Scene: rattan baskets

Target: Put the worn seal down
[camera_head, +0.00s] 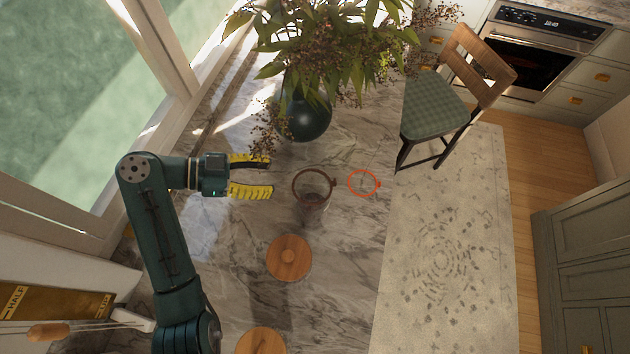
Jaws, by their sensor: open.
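An orange-red ring seal (364,170) with a small tab lies flat on the marble counter, near its right edge. A dark brown ring seal (314,171), also tabbed, sits at the mouth of a clear glass jar (313,205) to its left. I cannot tell from their look which ring is the worn one. My gripper (270,177) is open and empty, with its yellow fingers pointing right towards the jar. Its fingertips are a short way left of the brown ring and apart from it in the picture.
A dark vase (302,112) with leafy branches stands above the jar. Two round wooden lids, one (289,258) below the jar and one (262,342) at the bottom edge, sit on the counter (345,270). A chair (436,105) stands beyond its right edge.

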